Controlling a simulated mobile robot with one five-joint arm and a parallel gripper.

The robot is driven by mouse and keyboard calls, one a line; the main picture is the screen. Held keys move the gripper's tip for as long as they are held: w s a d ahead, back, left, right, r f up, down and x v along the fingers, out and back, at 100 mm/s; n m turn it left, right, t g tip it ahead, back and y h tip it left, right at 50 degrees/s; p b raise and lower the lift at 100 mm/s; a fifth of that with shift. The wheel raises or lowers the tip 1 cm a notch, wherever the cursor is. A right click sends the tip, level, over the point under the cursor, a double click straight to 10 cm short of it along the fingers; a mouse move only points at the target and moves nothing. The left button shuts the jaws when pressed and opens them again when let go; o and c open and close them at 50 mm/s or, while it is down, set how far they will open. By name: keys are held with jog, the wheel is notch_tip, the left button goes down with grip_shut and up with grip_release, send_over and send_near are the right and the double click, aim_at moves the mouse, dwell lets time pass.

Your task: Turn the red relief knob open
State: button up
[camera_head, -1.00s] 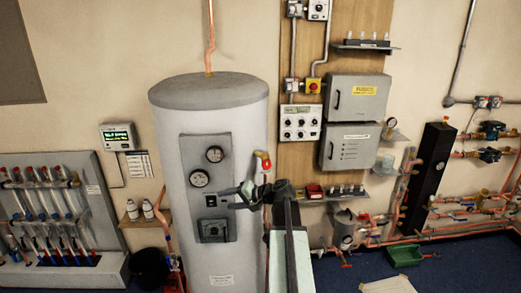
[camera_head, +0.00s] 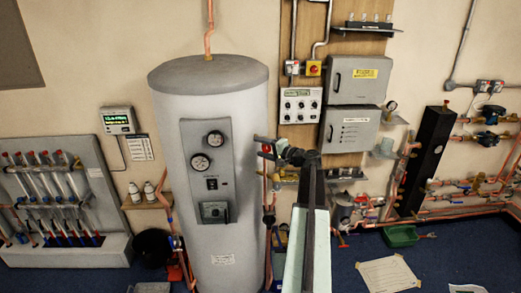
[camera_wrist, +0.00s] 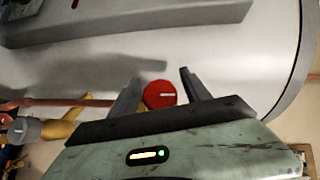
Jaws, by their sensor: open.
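The red relief knob (camera_wrist: 160,94) is round with a pale mark on its face. In the wrist view it sits between the two fingers of my open gripper (camera_wrist: 159,77), with visible gaps on either side. In the head view the knob (camera_head: 266,149) shows at the right side of the grey cylinder, beside my gripper (camera_head: 262,146). The fingers are not visibly closed on it. Whether they touch it or how deep it sits between them I cannot tell.
The grey cylinder (camera_head: 225,103) stands just left of my arm, with gauges on its front panel (camera_head: 210,172). Brass and copper pipework (camera_wrist: 62,126) lies left of the knob in the wrist view. Grey control boxes (camera_head: 355,81) hang on the wall to the right.

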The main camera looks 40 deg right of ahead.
jog(key=shift+w, duration=0.1)
grip_shut()
jog(key=shift+f+b, duration=0.15)
jog(key=shift+b, duration=0.4)
jog(key=shift+s+d+r+m+t+h+b, duration=0.1)
jog(key=shift+r+m+t+h+b, duration=0.45)
jog(key=shift+m+t+b, duration=1.15)
jog(key=shift+s+d+r+m+t+h+b, duration=0.15)
jog(key=shift+m+t+h+b, duration=0.75)
jog(key=shift+m+b, duration=1.5)
jog(key=shift+w+a+r+m+t+h+b, duration=0.1)
jog(key=shift+r+m+t+h+b, duration=0.45)
jog(key=shift+m+t+b, duration=1.4)
jog(key=shift+s+d+f+g+b, duration=0.1)
jog(key=shift+g+b, duration=0.4)
jog(key=shift+g, duration=0.05)
